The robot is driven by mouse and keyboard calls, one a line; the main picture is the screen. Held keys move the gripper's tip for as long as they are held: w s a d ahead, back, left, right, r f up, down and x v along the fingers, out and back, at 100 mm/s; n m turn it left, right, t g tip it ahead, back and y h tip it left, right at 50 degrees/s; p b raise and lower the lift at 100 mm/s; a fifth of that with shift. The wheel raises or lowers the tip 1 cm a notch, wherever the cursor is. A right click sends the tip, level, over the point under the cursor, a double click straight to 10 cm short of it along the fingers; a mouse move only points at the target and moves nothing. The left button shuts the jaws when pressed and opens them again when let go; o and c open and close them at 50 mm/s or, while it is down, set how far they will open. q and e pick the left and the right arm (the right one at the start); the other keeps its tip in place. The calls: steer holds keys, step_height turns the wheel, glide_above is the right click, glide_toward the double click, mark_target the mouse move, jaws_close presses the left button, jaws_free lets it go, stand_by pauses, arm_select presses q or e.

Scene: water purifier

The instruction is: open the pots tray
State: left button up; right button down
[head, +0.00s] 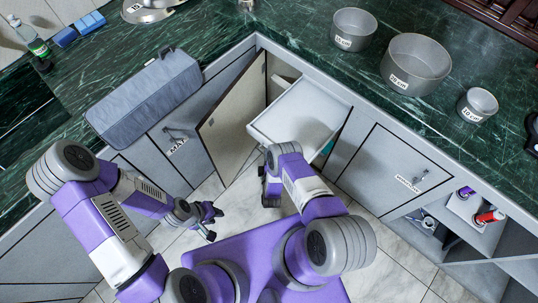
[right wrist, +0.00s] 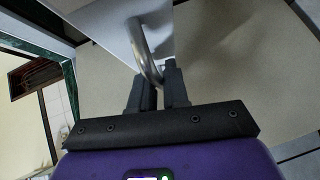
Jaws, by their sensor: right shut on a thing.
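The pots tray (head: 297,110) is a white drawer-like tray in the corner cabinet, standing partly out of it in the head view. Its white front panel (right wrist: 120,22) and curved metal handle (right wrist: 146,52) show in the right wrist view. My right gripper (right wrist: 159,78) is shut on the handle; in the head view my arm hides most of this grip. My left gripper (head: 207,222) is open and empty, low over the floor in front of the left cabinets, apart from the tray.
An open cabinet door (head: 234,118) stands just left of the tray. Pots (head: 417,64) stand on the green counter (head: 300,38). An open shelf (head: 466,208) with bottles is at right. Tiled floor (head: 400,277) is clear.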

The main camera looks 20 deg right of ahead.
steer(key=shift+d, duration=0.1)
steer(key=c, duration=1.3)
jaws_free()
steer(key=shift+o, duration=0.2)
steer(key=shift+s, duration=0.1)
steer(key=p+v, duration=0.2)
steer(key=v, duration=0.5)
steer(key=shift+s, duration=0.2)
